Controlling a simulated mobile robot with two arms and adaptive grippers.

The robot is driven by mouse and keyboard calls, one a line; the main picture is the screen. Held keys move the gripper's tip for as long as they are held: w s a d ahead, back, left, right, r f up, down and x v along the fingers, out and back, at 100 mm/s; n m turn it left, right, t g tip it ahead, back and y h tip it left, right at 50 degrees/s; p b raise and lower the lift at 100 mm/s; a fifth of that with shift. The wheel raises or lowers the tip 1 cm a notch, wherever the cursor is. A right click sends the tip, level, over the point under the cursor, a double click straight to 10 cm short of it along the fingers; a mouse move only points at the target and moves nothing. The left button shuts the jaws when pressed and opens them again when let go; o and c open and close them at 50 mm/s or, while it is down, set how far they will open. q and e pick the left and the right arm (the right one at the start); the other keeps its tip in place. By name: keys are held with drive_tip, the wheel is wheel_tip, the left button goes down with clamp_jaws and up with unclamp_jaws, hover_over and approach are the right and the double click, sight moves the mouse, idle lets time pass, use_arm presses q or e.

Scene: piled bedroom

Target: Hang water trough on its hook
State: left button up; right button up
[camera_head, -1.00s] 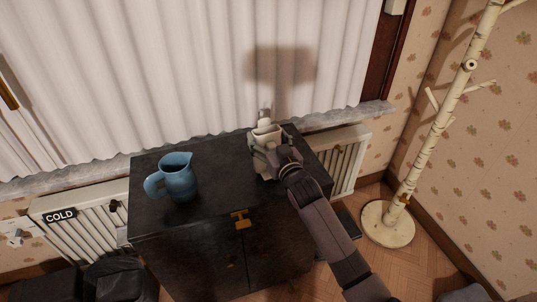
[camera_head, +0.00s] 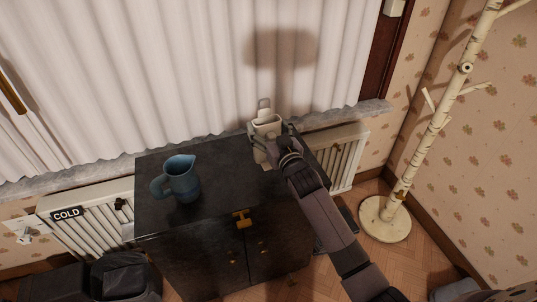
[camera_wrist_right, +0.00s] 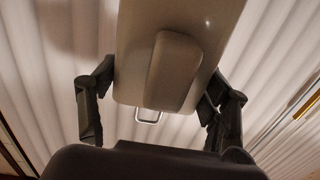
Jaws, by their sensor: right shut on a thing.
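The water trough (camera_head: 266,126) is a cream, narrow, open-topped container with a raised tab at its back. My right gripper (camera_head: 272,146) is shut on it and holds it above the right back part of the dark cabinet, in front of the curtain. In the right wrist view the trough (camera_wrist_right: 182,48) is between the two dark fingers of the gripper (camera_wrist_right: 158,105), with a small metal loop at its lower end. I cannot make out a hook for certain; a small dark fitting (camera_head: 120,203) is on the left radiator (camera_head: 92,220). My left gripper is not in view.
A blue jug (camera_head: 180,180) stands on the left of the dark cabinet top (camera_head: 225,185). A radiator (camera_head: 347,158) is behind the cabinet at right, below the grey sill and white curtain (camera_head: 200,75). A birch coat stand (camera_head: 425,150) stands at right.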

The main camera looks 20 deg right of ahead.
sight(268, 117)
drive_tip(key=shift+r+p, duration=1.6)
drive_tip(key=shift+r, duration=0.4)
drive_tip(key=shift+f, duration=0.1)
drive_tip(key=shift+s+a+f, duration=0.15)
drive_tip(key=shift+s, duration=0.2)
drive_tip(key=s+r+h, duration=0.1)
drive_tip(key=s+r, duration=0.1)
drive_tip(key=s, duration=0.9)
drive_tip(key=s+r+m, duration=0.1)
drive_tip(key=s+r, duration=0.1)
drive_tip(key=s, duration=0.9)
drive_tip(key=shift+s+a+h, duration=0.3)
drive_tip(key=shift+h, duration=0.1)
